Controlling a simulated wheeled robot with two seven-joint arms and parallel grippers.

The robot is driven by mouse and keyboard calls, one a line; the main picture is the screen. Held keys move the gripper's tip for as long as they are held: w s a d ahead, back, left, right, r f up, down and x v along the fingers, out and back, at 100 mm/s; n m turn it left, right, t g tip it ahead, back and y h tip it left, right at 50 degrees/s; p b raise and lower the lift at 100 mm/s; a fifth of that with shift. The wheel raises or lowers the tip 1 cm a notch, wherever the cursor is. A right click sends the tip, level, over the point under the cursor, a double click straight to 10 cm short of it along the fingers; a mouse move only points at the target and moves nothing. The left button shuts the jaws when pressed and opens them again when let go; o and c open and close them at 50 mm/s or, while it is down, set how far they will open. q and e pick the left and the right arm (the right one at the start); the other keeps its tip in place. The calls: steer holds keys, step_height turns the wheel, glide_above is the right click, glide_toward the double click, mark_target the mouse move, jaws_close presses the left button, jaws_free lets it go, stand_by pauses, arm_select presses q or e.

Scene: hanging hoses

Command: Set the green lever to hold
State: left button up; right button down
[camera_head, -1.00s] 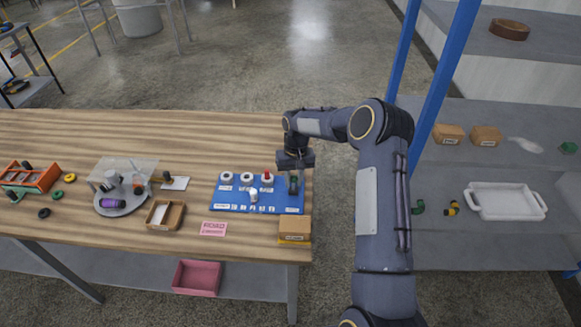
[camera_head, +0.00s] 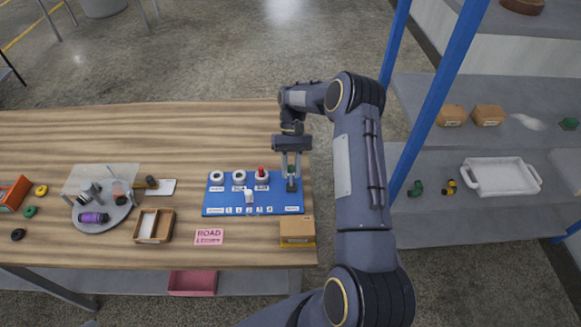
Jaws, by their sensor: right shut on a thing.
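The blue panel (camera_head: 225,203) lies near the right end of the wooden table, with several white-labelled controls on it. The green lever (camera_head: 291,174) stands at the panel's right side and is largely hidden by the fingers. My right gripper (camera_head: 291,178) comes down over it from behind and is shut on it. The lever's exact angle and the small label lettering cannot be read. A white lever (camera_head: 249,195) stands mid-panel, and a red-topped knob (camera_head: 262,173) is left of the gripper. My left gripper is not in view.
A cardboard box (camera_head: 297,231) sits in front of the panel's right end. A pink card (camera_head: 209,236) and a wooden tray (camera_head: 155,225) lie to the left. A round grey tray (camera_head: 101,213) holds small parts. A blue post (camera_head: 436,105) rises right of my arm.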

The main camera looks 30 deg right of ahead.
stand_by(0.3)
steer(key=c, duration=1.2)
jaws_free()
steer(key=shift+c, duration=0.2)
steer(key=b+v, duration=0.1)
steer(key=v, duration=0.6)
steer(key=shift+w+r+b, duration=0.25)
steer(key=shift+r+b, duration=0.05)
steer(key=shift+b, duration=0.1)
steer(key=shift+d, duration=0.1)
